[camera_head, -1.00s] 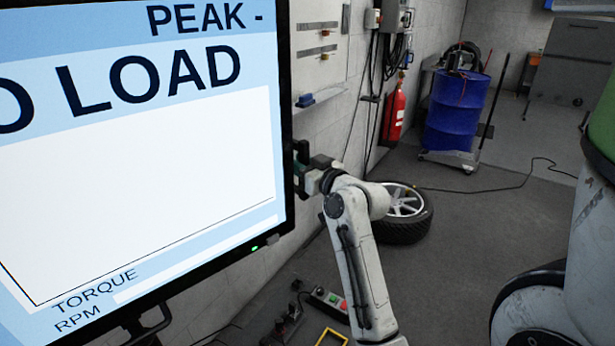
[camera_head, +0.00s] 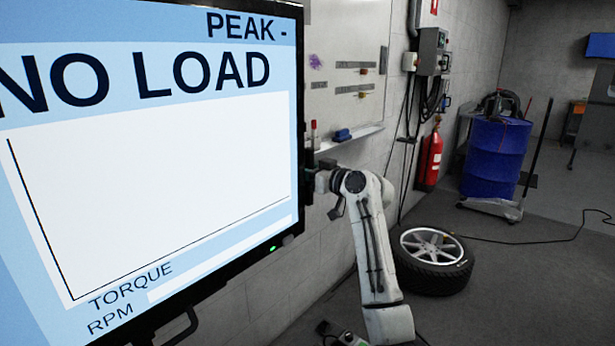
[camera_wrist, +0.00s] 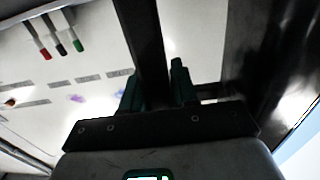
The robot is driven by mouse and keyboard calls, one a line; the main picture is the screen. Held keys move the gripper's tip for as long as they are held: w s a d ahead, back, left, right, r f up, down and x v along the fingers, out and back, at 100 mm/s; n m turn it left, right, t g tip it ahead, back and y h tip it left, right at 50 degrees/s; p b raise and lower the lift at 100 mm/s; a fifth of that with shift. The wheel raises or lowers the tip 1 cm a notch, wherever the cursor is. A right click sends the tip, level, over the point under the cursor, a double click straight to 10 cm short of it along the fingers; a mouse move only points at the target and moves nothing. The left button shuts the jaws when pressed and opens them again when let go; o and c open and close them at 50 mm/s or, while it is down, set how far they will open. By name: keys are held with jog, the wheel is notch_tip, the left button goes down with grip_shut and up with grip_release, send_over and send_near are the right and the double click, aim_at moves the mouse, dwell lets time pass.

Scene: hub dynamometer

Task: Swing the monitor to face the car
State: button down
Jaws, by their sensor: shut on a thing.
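The monitor (camera_head: 160,185) fills the left of the head view, its lit screen turned toward my head camera and reading "NO LOAD". My gripper (camera_head: 310,178) is at the monitor's right edge in the head view, partly hidden behind the frame. In the wrist view, my gripper's dark green fingers (camera_wrist: 158,88) stand on both sides of a dark upright bar (camera_wrist: 146,45), shut on it. The bar appears to belong to the monitor's edge or handle. Part of the lit screen (camera_wrist: 302,155) shows at the lower right there. No car is in view.
A wheel with a tyre (camera_head: 433,258) lies on the floor right of my arm. A whiteboard (camera_head: 345,75) hangs on the wall behind the monitor. A red extinguisher (camera_head: 430,158) and a blue drum (camera_head: 494,155) stand farther back. A cable crosses otherwise open floor at right.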

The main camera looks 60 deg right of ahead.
jog(key=shift+f, duration=0.2)
jog(key=c, duration=1)
grip_release()
jog(key=shift+r, duration=0.15)
jog(key=shift+o, duration=0.2)
jog(key=shift+s, duration=0.1)
jog(key=b+v, duration=0.1)
jog(key=v, duration=0.9)
jog(key=shift+s, duration=0.25)
jog(key=shift+a, duration=0.15)
